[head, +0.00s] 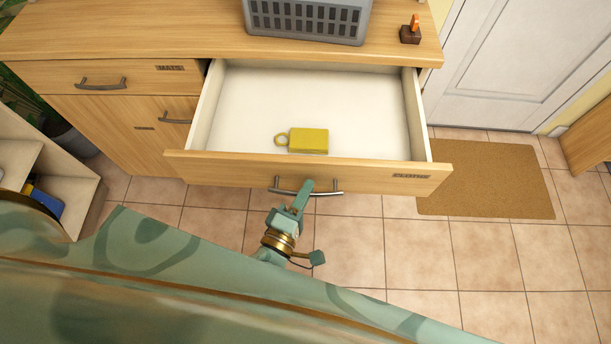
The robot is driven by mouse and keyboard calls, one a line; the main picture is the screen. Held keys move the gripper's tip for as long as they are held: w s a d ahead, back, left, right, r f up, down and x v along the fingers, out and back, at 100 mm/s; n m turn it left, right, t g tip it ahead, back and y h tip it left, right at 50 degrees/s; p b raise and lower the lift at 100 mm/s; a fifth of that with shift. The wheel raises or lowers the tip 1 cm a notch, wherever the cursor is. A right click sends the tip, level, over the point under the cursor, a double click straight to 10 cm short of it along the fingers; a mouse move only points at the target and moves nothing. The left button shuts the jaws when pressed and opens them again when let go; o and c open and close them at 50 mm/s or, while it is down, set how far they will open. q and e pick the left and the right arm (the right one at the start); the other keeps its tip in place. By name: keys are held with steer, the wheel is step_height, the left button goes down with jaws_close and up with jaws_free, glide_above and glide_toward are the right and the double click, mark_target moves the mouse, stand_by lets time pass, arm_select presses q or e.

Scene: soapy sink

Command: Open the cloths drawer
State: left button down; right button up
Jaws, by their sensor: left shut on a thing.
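The cloths drawer (205,166) is pulled well out of the wooden counter, and its white inside shows. The drawer's metal bar handle (328,192) is on the front panel. My left gripper (306,187) is shut on the handle near its middle, with the green fingers partly covering it. My right gripper is not in view.
A shut drawer labelled MATS (100,84) is at the left. A grey crate (308,18) and a small brown block with an orange piece (410,32) stand on the countertop. A brown doormat (485,181) lies before the white door (530,60).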

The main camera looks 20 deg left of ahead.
arm_select(q)
steer(key=shift+s+f, duration=0.1)
steer(key=shift+s, duration=0.15)
steer(key=c, duration=1.4)
jaws_free()
steer(key=s+a+p, duration=0.1)
steer(key=s, duration=1.5)
steer(key=shift+a, duration=0.4)
steer(key=shift+s, duration=0.1)
